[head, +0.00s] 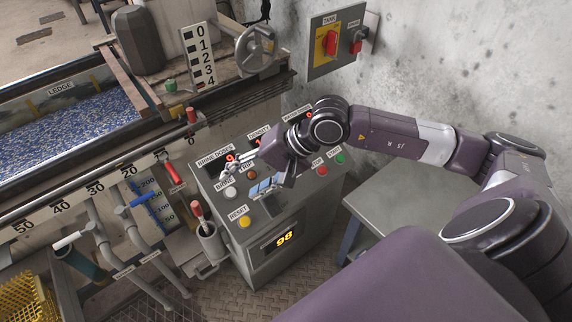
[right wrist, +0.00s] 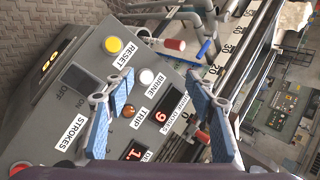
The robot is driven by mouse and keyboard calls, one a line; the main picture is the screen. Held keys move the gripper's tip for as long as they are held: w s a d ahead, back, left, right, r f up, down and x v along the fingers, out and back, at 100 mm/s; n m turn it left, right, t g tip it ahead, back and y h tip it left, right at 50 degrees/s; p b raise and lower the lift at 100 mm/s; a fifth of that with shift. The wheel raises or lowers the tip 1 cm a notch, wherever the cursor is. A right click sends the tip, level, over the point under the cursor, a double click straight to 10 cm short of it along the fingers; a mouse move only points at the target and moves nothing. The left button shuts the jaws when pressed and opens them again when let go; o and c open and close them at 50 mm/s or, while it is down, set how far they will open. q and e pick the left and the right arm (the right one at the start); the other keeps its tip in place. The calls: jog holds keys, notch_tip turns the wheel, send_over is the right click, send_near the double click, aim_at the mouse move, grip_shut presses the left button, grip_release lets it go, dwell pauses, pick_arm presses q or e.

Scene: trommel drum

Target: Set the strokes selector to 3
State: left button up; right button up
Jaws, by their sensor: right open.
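The grey control console (head: 300,215) stands in the middle of the head view. The white STROKES label (right wrist: 77,133) shows in the right wrist view, beside a dark panel marked ON and OFF (right wrist: 80,84). I cannot make out the strokes selector itself or its setting; my gripper and arm cover part of the console top. My right gripper (head: 246,176) is open and empty over the console top. In the right wrist view its two blue-padded fingers (right wrist: 160,78) stand apart, with the white BRINE button (right wrist: 147,77) and the orange TRIP button (right wrist: 128,111) between them. My left gripper is out of view.
The yellow RESET button (head: 244,222) and STOP and START buttons (head: 340,159) are on the console. Levers with red (head: 174,172), blue and white grips stand to the left. A grey table (head: 410,205) is at right. A wall box with red switches (head: 331,43) is behind.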

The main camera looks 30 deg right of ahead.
jog(key=w+d+f+n+h, duration=0.1)
jog(key=d+n+h, duration=0.35)
jog(key=d, duration=1.05)
jog(key=shift+m+h, duration=0.75)
jog(key=shift+m, duration=0.1)
jog(key=b+x, duration=0.1)
jog(key=x, duration=0.5)
jog(key=shift+w+f, duration=0.1)
jog(key=shift+f, duration=0.05)
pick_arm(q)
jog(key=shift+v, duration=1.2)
pick_arm(e)
jog(key=shift+x, duration=0.8)
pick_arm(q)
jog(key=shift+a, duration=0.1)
pick_arm(e)
jog(key=shift+c, duration=0.5)
jog(key=c, duration=1.1)
jog(key=shift+o, duration=0.2)
